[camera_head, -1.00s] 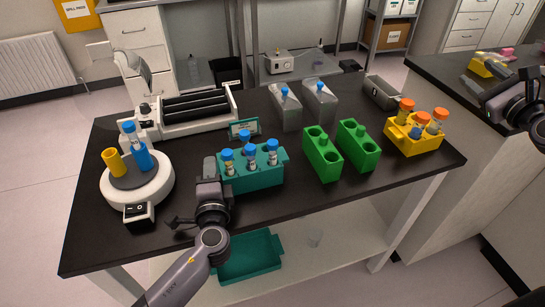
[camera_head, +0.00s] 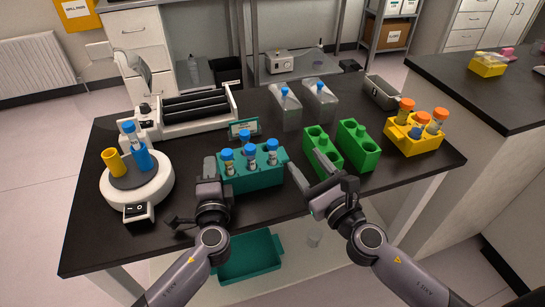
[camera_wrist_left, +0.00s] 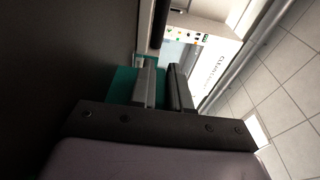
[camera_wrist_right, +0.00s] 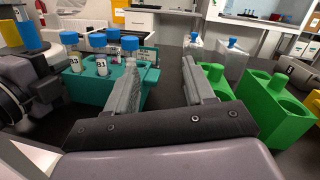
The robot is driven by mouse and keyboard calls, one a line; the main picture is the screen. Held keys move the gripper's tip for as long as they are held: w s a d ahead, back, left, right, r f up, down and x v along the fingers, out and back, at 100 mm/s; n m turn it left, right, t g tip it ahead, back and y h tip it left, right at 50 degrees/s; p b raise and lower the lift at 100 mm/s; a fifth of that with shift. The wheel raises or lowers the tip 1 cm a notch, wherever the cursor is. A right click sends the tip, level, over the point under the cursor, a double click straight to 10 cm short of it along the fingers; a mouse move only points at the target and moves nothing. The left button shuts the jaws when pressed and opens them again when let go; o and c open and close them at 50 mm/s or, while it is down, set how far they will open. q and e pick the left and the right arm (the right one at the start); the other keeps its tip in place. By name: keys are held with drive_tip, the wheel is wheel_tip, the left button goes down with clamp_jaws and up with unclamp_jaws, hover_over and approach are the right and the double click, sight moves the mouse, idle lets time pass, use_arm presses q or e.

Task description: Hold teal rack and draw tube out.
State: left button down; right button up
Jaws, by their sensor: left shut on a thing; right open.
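The teal rack (camera_head: 256,180) stands on the dark bench and holds several blue-capped tubes (camera_head: 250,157). My left gripper (camera_head: 210,170) is shut on the rack's left end; in the left wrist view its jaws close on the teal wall (camera_wrist_left: 122,84). My right gripper (camera_head: 322,170) is open and empty, to the right of the rack and in front of the green racks. The right wrist view shows the teal rack (camera_wrist_right: 92,92) and labelled tubes (camera_wrist_right: 101,66) left of and partly behind the open fingers (camera_wrist_right: 160,85).
Green racks (camera_head: 358,147) stand close to my right gripper. A yellow rack (camera_head: 412,138) with orange-capped tubes is at the right. A round white device (camera_head: 160,192) with a blue holder and a tube roller (camera_head: 190,108) are at the left. A teal tray (camera_head: 248,262) sits on the lower shelf.

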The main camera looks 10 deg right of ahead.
sight(274, 154)
drive_tip(key=s+a+m+h, duration=0.1)
drive_tip(key=a, duration=0.1)
drive_tip(key=s+a+m+h, duration=0.1)
drive_tip(key=s+a+m, duration=0.1)
drive_tip(key=shift+a, duration=0.15)
drive_tip(key=shift+s+a+f+m+h, duration=0.2)
drive_tip(key=shift+s+a+m+h, duration=0.15)
drive_tip(key=shift+m, duration=0.45)
drive_tip(key=shift+w+a, duration=0.25)
drive_tip(key=shift+w, duration=1.2)
drive_tip(key=shift+w+a, duration=0.3)
drive_tip(key=shift+w, duration=1.15)
drive_tip(key=shift+w+a, duration=0.25)
drive_tip(key=shift+w, duration=1.2)
clamp_jaws()
